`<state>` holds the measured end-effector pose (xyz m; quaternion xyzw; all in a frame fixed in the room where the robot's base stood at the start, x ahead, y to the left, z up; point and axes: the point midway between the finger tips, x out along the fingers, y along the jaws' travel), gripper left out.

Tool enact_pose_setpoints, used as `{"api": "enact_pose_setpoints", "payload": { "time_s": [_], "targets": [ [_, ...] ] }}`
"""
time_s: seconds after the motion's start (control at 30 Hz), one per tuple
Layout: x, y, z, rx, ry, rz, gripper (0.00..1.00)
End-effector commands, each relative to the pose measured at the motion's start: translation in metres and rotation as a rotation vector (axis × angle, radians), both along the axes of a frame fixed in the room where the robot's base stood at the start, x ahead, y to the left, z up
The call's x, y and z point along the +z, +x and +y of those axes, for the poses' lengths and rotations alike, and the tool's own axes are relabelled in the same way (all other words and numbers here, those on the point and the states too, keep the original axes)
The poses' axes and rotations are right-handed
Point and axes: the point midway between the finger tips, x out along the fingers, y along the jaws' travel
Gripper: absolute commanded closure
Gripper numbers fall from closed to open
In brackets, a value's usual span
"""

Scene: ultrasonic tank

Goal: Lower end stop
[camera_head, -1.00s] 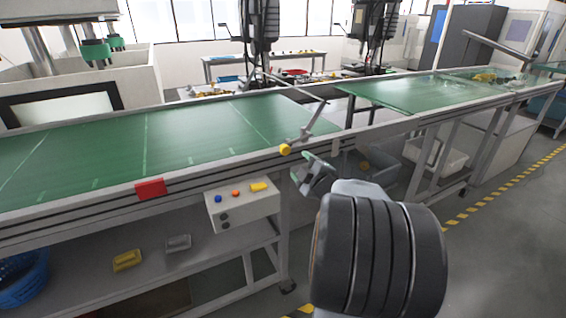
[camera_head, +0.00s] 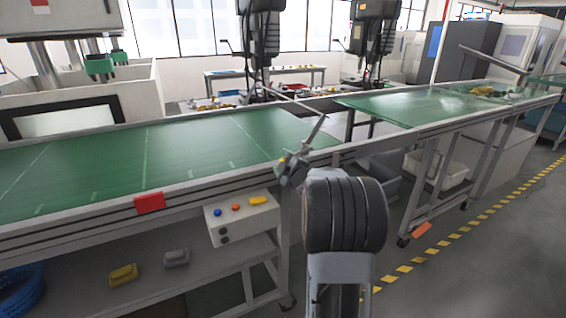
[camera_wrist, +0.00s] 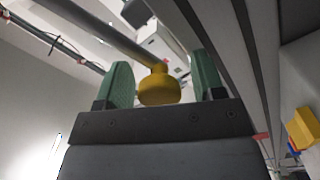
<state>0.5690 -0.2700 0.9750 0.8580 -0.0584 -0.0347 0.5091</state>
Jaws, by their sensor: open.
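The end stop is a grey lever (camera_head: 316,131) at the edge of the green conveyor, slanting up to the right in the head view. Its yellow knob (camera_wrist: 159,90) shows clearly in the wrist view, with the grey rod (camera_wrist: 108,34) running up and left from it. My gripper (camera_head: 289,166) is at the knob and mostly covers it in the head view. In the wrist view, my gripper's green fingers (camera_wrist: 161,76) stand open on either side of the knob, with a visible gap on each side.
The green conveyor (camera_head: 90,172) has a red block (camera_head: 150,203) on its front rail. A control box (camera_head: 240,220) with coloured buttons hangs below. A second conveyor section (camera_head: 425,103) continues right across a gap. Grey bins stand underneath. The floor at right is mostly clear.

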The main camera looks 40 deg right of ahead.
Motion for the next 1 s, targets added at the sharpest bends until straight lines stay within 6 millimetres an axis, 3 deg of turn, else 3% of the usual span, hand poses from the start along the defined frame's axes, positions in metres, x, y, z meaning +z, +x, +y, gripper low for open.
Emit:
{"api": "enact_pose_setpoints", "payload": {
  "time_s": [0.4,1.0],
  "targets": [
    [0.0001,0.0045,-0.0003,0.0,0.0,0.0,0.39],
    [-0.0019,0.0042,-0.0002,0.0,0.003,0.004,0.97]
  ]
}}
